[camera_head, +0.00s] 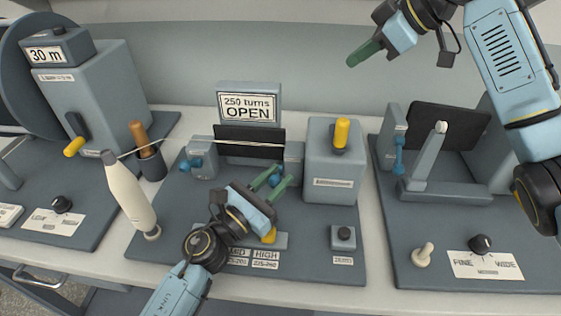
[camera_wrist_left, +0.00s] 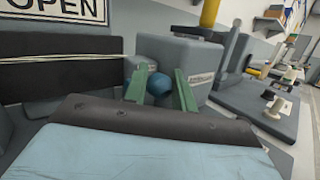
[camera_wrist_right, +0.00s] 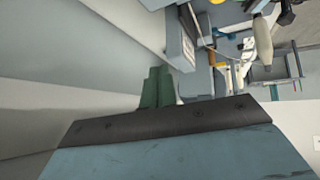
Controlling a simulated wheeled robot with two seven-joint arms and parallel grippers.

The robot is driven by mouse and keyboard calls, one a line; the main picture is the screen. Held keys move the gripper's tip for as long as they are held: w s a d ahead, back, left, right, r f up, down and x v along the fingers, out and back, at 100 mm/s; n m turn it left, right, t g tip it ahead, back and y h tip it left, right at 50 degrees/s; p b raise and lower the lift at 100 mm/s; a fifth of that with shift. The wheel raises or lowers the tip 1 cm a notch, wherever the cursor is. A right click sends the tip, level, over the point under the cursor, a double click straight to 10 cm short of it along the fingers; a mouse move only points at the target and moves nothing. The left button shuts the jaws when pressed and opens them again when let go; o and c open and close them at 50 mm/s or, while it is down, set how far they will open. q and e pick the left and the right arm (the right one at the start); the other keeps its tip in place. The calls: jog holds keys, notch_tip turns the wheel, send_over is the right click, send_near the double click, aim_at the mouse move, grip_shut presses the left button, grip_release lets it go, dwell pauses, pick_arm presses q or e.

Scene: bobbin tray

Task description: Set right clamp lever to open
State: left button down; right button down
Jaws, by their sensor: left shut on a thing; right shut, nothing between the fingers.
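The right clamp lever's blue knob (camera_wrist_left: 158,85) is between the green fingers of my left gripper (camera_wrist_left: 160,88) in the left wrist view. In the head view my left gripper (camera_head: 277,182) is shut on it at the right post (camera_head: 293,158) of the middle station, and the fingers partly hide the lever. I cannot tell the lever's exact angle. The left clamp (camera_head: 190,163), also blue, stands at the left post. A sign (camera_head: 249,102) reads "250 turns OPEN". My right gripper (camera_head: 365,52) is shut and empty, high near the back wall; its fingers (camera_wrist_right: 157,88) touch each other.
A pale thread runs from the white cone (camera_head: 128,195) across the station. A grey box with a yellow knob (camera_head: 341,133) stands close right of my left gripper. The right station (camera_head: 433,150) has a white-tipped lever and a dial (camera_head: 480,244). My right gripper has free air around it.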

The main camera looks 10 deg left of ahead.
pick_arm(q)
jog(key=shift+f, duration=0.15)
pick_arm(e)
jog(key=s+a+f+n+g, duration=0.1)
jog(key=s+a+f, duration=0.2)
jog(key=a+f, duration=0.1)
jog(key=s+a+f+n+g, duration=0.1)
jog(key=s+a+f+g, duration=0.1)
jog(key=s+a+f, duration=0.2)
jog(key=s+a+f+g, duration=0.2)
jog(key=s+a+f, duration=0.1)
jog(key=a+f, duration=0.3)
jog(key=shift+s+a+f+n+h, duration=0.15)
jog(key=shift+f+n+h, duration=0.15)
jog(key=shift+n, duration=0.1)
jog(key=shift+s+d+f, duration=0.1)
jog(key=shift+d+f, duration=0.1)
jog(key=shift+f, duration=0.4)
jog(key=shift+s+d+f, duration=0.1)
jog(key=shift+d+f, duration=0.05)
jog(key=shift+f, duration=0.45)
jog(key=shift+d+f, duration=0.1)
jog(key=shift+f, duration=0.5)
